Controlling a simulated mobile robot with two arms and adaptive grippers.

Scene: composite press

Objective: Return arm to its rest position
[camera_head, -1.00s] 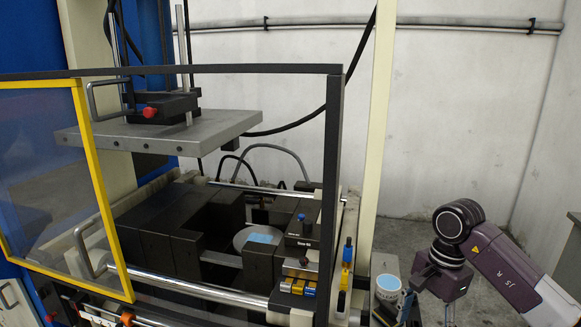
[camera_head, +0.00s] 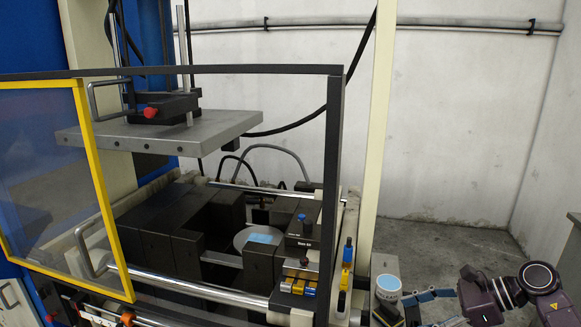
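My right arm comes in at the lower right corner, bent low. Its gripper (camera_head: 418,310) points left, with a bluish jointed finger on top and a second finger low at the bottom edge, partly cut off. The fingers look apart, with nothing seen between them. The gripper is just right of a white cylinder with a light-blue top (camera_head: 388,287), apart from it as far as I can tell. My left gripper is not in view.
The press stands at left and centre, with a dark frame (camera_head: 331,190), a yellow-edged clear door (camera_head: 98,190) standing open, a raised grey plate (camera_head: 165,133) and dark blocks below. A blue-topped disc (camera_head: 258,239) sits among the blocks. Floor at right is clear.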

